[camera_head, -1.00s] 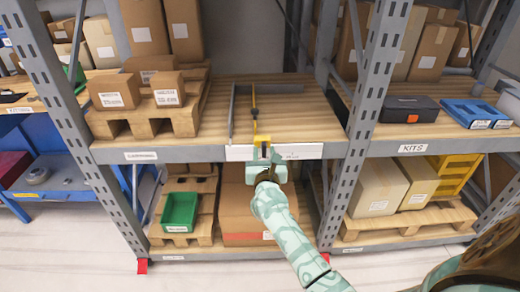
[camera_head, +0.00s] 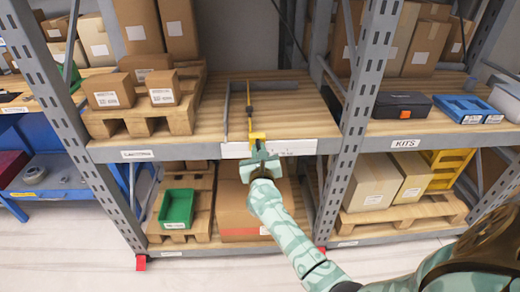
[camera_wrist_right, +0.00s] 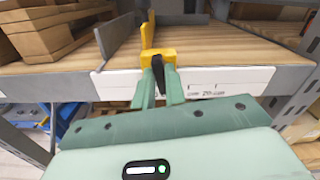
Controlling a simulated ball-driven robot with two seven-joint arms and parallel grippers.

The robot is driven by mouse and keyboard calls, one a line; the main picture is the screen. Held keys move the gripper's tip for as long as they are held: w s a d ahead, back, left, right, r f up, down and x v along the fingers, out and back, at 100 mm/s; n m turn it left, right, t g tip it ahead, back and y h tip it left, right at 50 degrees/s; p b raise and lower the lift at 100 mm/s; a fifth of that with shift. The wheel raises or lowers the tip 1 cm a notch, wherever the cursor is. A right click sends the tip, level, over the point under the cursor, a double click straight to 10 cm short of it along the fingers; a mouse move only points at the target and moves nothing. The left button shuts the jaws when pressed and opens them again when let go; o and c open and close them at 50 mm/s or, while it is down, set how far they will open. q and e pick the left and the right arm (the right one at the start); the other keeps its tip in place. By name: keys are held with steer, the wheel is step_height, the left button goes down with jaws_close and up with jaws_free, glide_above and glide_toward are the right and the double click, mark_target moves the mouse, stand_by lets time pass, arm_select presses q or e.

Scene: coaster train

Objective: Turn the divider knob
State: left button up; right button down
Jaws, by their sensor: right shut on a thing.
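The divider (camera_head: 250,108) is a thin yellow and dark strip running back across the middle shelf bay. Its yellow bracket (camera_head: 257,136) sits at the shelf's front edge, and shows large in the right wrist view (camera_wrist_right: 158,56). The dark divider knob (camera_wrist_right: 158,74) is below the bracket, between the fingers of my right gripper (camera_wrist_right: 160,88). The gripper is shut on it, and its fingers hide part of the knob. In the head view my right gripper (camera_head: 259,155) is tilted, in front of the shelf edge. My left gripper is not in view.
A grey upright panel (camera_head: 227,112) stands left of the divider. A white label strip (camera_head: 290,147) runs along the shelf front. Boxes on a pallet (camera_head: 140,122) stand left, a grey rack post (camera_head: 360,110) right. A green bin (camera_head: 177,207) is below. The shelf right of the divider is clear.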

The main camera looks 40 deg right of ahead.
steer(key=n+p, duration=0.3)
steer(key=n, duration=0.2)
steer(key=shift+a+r+n, duration=0.1)
steer(key=shift+r+n, duration=0.05)
steer(key=shift+n, duration=0.15)
arm_select(q)
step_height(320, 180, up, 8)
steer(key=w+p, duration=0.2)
steer(key=p, duration=0.3)
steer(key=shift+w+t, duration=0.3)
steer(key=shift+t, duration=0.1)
arm_select(e)
steer(key=shift+a+f+n, duration=0.1)
steer(key=shift+f+n, duration=0.05)
steer(key=shift+n, duration=2.2)
steer(key=shift+d+f+n, duration=0.1)
steer(key=shift+f+n, duration=0.1)
steer(key=shift+n, duration=2.2)
steer(key=shift+a+f+n, duration=0.1)
steer(key=shift+f+n, duration=0.05)
steer(key=shift+n, duration=2.2)
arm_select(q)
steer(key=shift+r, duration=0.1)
arm_select(e)
steer(key=c, duration=1.4)
jaws_free()
steer(key=shift+c, duration=0.2)
